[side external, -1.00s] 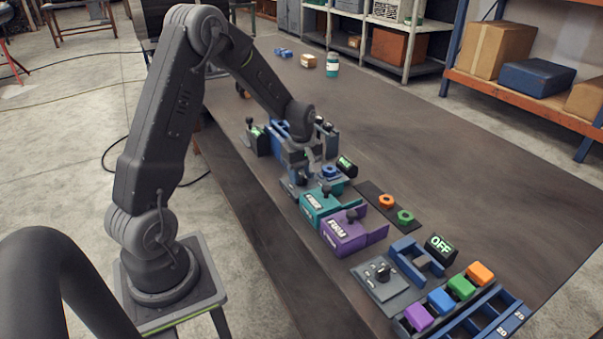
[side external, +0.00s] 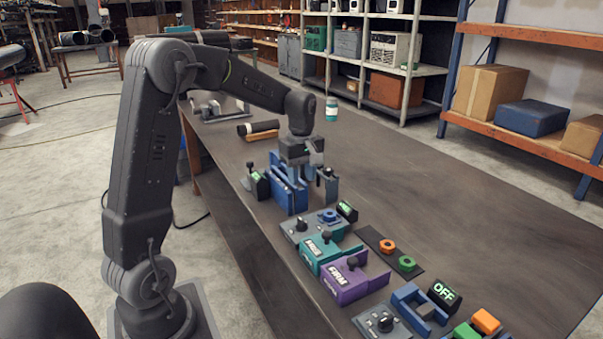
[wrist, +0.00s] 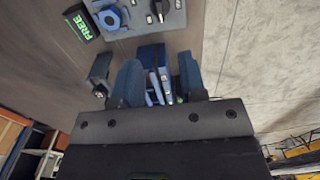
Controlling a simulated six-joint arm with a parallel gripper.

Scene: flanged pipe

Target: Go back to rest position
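My gripper (side external: 303,178) hangs pointing down from the bent arm, over the far part of the bench, by the blue slotted fixture (side external: 287,192). In the wrist view its two fingers (wrist: 158,82) are apart, and I see nothing held between them. The blue fixture (wrist: 152,62) shows beyond and between the fingers; whether they touch it I cannot tell. Nearer along the bench is a grey panel (side external: 305,229) with a blue hex nut (side external: 327,216). A black display reading FREE (wrist: 82,22) stands beside that nut in the wrist view.
Teal (side external: 322,250) and purple (side external: 345,284) boxes with black knobs line the bench's left edge. An orange ring (side external: 388,246) and green ring (side external: 407,263) lie on a dark strip. A dark pipe (side external: 260,127) lies farther back. The bench's right side (side external: 470,215) is clear.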

